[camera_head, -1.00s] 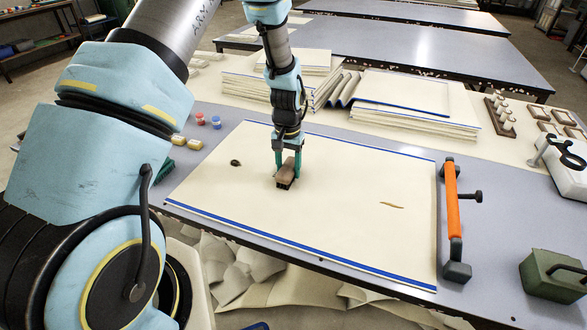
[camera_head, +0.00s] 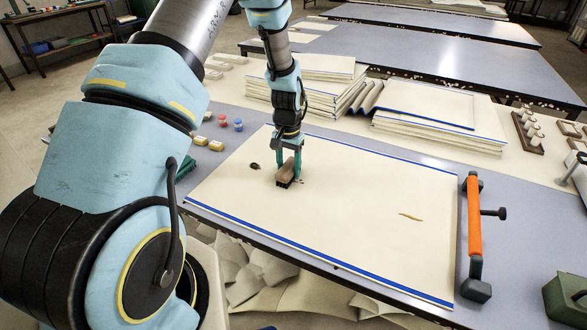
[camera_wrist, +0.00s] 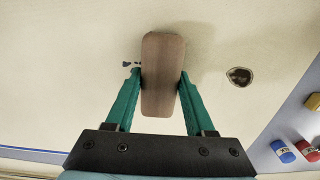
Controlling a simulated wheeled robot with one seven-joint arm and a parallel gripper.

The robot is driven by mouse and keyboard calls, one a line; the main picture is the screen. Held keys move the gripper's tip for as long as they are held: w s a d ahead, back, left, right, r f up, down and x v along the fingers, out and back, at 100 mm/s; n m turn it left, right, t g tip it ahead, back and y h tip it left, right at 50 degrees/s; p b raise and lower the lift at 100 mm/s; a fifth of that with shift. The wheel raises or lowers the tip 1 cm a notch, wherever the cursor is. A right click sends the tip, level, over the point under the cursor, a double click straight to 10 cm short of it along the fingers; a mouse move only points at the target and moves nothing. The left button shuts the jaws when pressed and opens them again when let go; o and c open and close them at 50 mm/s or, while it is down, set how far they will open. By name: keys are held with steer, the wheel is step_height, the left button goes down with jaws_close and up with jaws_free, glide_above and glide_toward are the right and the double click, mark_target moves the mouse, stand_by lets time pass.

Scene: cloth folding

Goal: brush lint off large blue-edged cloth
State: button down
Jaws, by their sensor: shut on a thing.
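The large cream cloth with blue edges (camera_head: 350,215) lies flat on the grey-blue table. My gripper (camera_head: 288,165) is shut on a wooden-backed brush (camera_head: 286,172), which is over the cloth's left part, at or very near its surface. In the wrist view the brush (camera_wrist: 163,75) sits between the teal fingers (camera_wrist: 156,85). A dark lint clump (camera_head: 255,166) lies left of the brush; it shows to its right in the wrist view (camera_wrist: 240,76). Small dark bits (camera_wrist: 131,64) lie close on the brush's other side. A tan lint strand (camera_head: 411,217) lies on the cloth's right part.
An orange-handled bar (camera_head: 474,220) stands along the cloth's right edge. Folded cloth stacks (camera_head: 425,115) lie behind. Small red and blue pots (camera_head: 230,123) and yellowish blocks (camera_head: 208,144) are at the back left. A green box (camera_head: 566,298) is at the front right.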

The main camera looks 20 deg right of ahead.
steer(key=shift+s+d+f, duration=0.15)
steer(key=shift+s+d, duration=2.8)
steer(key=shift+d, duration=0.05)
step_height(320, 180, up, 6)
steer(key=p, duration=0.3)
steer(key=shift+w+p, duration=0.15)
steer(key=shift+p, duration=0.25)
step_height(320, 180, up, 3)
steer(key=shift+r+p, duration=0.15)
steer(key=shift+p, duration=0.85)
